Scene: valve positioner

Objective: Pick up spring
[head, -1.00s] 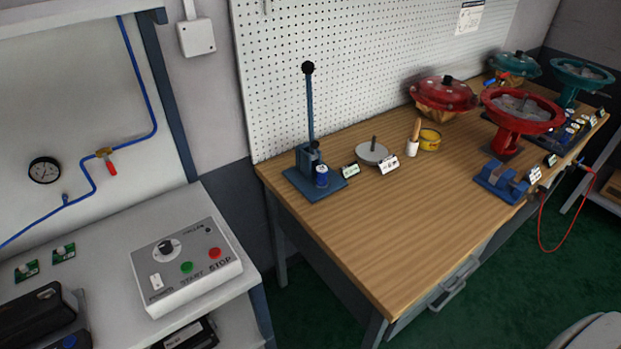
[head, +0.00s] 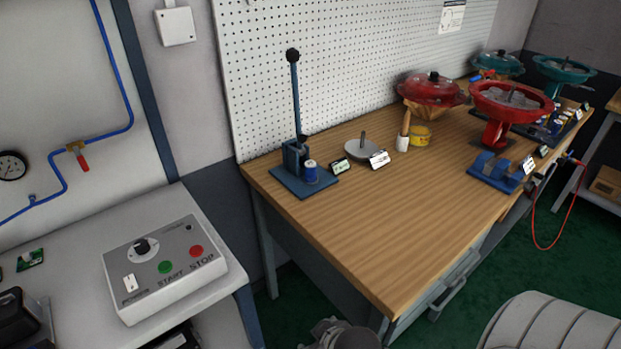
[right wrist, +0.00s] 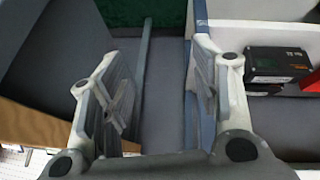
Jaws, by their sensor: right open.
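I cannot make out a spring for certain in either view. A small blue and white cylindrical item (head: 311,172) stands on the base of the blue lever press (head: 292,160) at the near left of the wooden bench; I cannot tell whether it is a spring. My right gripper (right wrist: 155,74) is open and empty in the right wrist view, with the floor and furniture edges behind its fingers. A grey part of my arm shows at the bottom middle of the head view, in front of the bench. My left gripper is not in view.
The wooden bench (head: 390,235) has a clear front area. A control box (head: 165,260) sits at left.

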